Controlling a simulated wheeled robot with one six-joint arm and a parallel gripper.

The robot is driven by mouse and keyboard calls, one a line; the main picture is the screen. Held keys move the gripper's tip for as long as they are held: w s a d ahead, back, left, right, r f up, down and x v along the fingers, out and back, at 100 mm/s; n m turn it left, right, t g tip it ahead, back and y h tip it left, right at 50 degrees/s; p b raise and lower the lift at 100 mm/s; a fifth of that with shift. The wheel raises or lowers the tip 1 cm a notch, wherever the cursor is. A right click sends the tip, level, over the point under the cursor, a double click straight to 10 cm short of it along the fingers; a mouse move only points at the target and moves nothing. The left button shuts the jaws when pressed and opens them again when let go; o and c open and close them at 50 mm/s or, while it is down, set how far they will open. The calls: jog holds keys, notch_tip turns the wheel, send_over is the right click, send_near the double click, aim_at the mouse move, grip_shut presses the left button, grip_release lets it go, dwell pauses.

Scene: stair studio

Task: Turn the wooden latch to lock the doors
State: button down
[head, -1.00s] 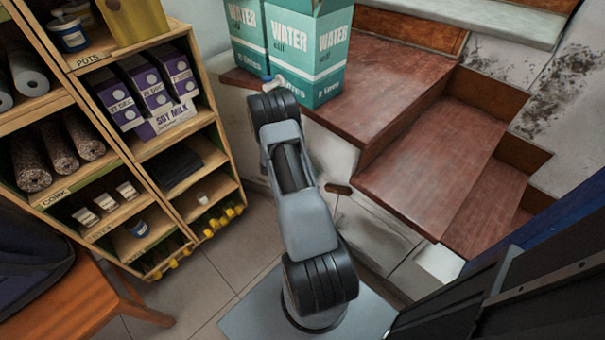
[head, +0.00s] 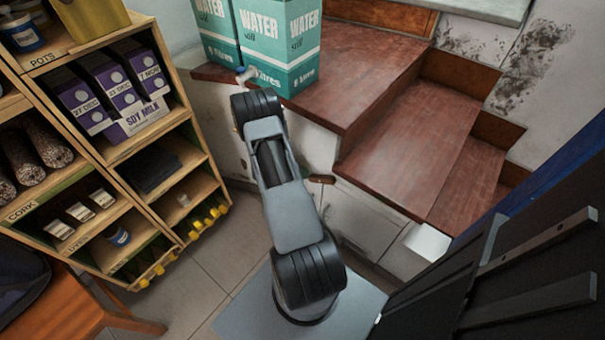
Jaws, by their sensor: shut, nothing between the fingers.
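The wooden latch (head: 321,178) is a small brown bar, lying nearly level in the picture, on the pale front under the wooden steps. It shows just right of my arm's middle link. The white doors (head: 355,215) under the steps are partly visible; my arm covers their left part. My arm reaches away from me, and its far end bends down out of sight behind its own links. My gripper is hidden, so its place relative to the latch cannot be seen.
Teal water boxes (head: 280,45) with a tap stand on the upper step (head: 365,65). A stocked wooden shelf (head: 170,150) is at left, an orange stool (head: 60,310) at lower left. Black panels (head: 520,270) fill the lower right. Tiled floor (head: 215,265) is bare between shelf and arm.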

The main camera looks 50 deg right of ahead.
jog(key=shift+f+g, duration=0.25)
jog(key=shift+g, duration=0.15)
jog(key=f+n+g+h+b, duration=0.1)
jog(key=g, duration=0.1)
jog(key=s+f+n+g+b, duration=0.1)
jog(key=f+n+b, duration=0.1)
jog(key=s+f+n+g+h+b, duration=0.1)
jog(key=n+g, duration=0.1)
jog(key=shift+s+f+g+h, duration=0.2)
jog(key=shift+f+g+h, duration=0.05)
jog(key=shift+g+h, duration=0.05)
dwell(0.4)
jog(key=shift+w+b, duration=0.1)
jog(key=shift+b, duration=0.25)
jog(key=w+d+v, duration=0.2)
jog(key=v, duration=1)
jog(key=shift+w+a+r, duration=0.15)
jog(key=shift+a+r, duration=0.1)
jog(key=shift+r, duration=0.05)
